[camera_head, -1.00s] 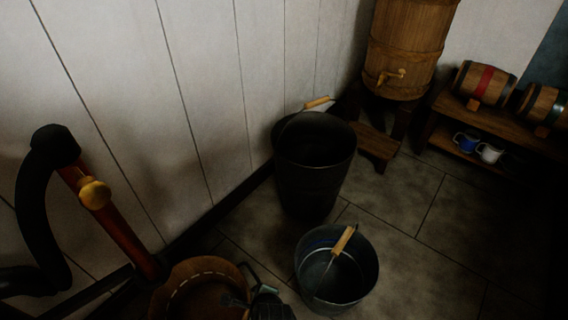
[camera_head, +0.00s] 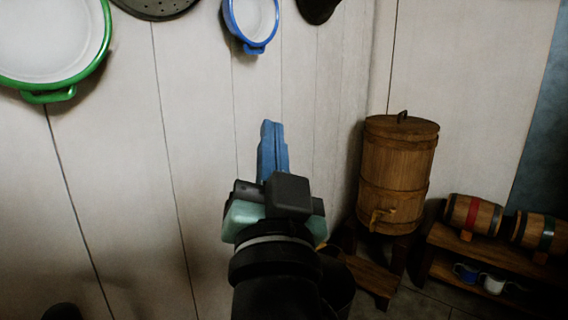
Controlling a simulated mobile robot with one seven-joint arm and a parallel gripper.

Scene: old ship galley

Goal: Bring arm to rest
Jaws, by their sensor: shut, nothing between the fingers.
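My gripper (camera_head: 271,127) is raised in the middle of the head view, in front of the white plank wall (camera_head: 195,130). Its blue fingers point up and are together, with nothing between them. My dark wrist and forearm rise from the bottom edge below it. The arm hides part of the floor and most of a dark bucket (camera_head: 341,277) behind it.
A green-rimmed pan (camera_head: 50,45) and a blue-rimmed pan (camera_head: 252,22) hang on the wall. A wooden barrel with a tap (camera_head: 397,175) stands at right. A low shelf (camera_head: 440,240) holds small kegs (camera_head: 472,216), with a blue mug (camera_head: 466,272) and a white mug (camera_head: 493,283) below.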

